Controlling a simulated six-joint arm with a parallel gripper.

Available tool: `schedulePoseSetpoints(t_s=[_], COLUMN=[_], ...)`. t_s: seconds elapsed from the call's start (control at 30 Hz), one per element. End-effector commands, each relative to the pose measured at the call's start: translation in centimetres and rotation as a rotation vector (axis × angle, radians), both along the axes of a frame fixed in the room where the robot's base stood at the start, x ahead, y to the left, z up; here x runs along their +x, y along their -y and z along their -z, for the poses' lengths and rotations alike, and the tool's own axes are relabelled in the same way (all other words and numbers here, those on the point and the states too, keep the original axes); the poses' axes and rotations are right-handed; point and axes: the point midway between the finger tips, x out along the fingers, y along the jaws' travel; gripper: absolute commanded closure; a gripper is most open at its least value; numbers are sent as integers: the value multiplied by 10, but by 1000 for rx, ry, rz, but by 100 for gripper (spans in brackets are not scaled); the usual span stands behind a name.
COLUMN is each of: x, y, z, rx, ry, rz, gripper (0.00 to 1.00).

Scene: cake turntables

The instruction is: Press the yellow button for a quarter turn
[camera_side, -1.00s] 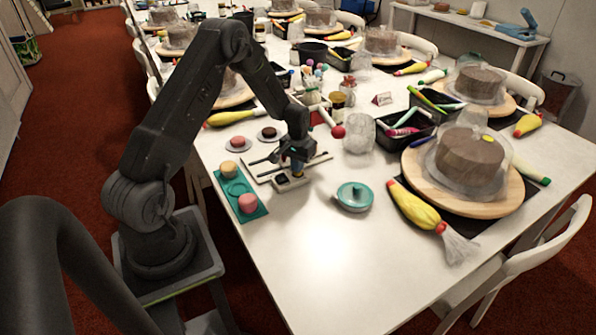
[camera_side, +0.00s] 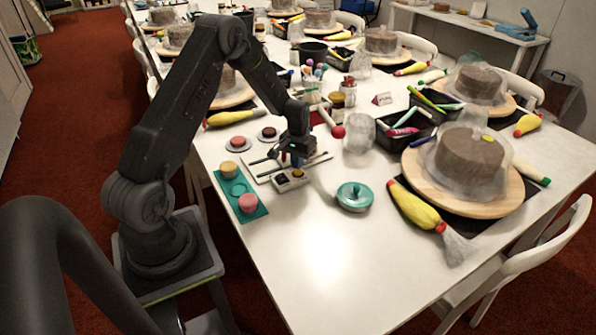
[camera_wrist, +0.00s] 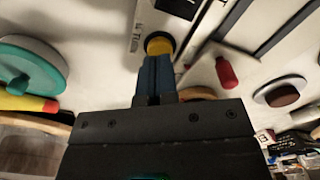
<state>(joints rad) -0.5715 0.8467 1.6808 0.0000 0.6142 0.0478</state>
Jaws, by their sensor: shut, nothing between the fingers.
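The yellow button (camera_wrist: 160,43) shows just past my fingertips in the wrist view, its lower edge covered by them. It sits on a small pale control box (camera_side: 291,179) with a dark window, lying on the white table. In the side view the button (camera_side: 297,173) is a small yellow spot on the box top. My gripper (camera_side: 298,161) is over the box, pointing down at the button. Its blue fingers (camera_wrist: 155,62) are shut together and empty. I cannot tell whether the tips touch the button or hover just above it.
A teal round lidded thing (camera_side: 355,196) stands right of the box. A teal mat (camera_side: 240,195) with small cakes lies to its left. A cake on a wooden turntable (camera_side: 418,183) stands further right. The table front is clear.

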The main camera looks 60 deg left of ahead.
Motion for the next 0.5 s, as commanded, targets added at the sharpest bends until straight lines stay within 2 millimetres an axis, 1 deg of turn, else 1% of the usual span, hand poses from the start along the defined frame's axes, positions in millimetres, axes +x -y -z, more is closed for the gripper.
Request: schedulePoseSetpoints(t_s=[0.2, 0.5], x=[0, 0], y=[0, 0], z=[-22, -47], rx=[1, 0], ry=[3, 1], rz=[0, 0], gripper=[100, 100])
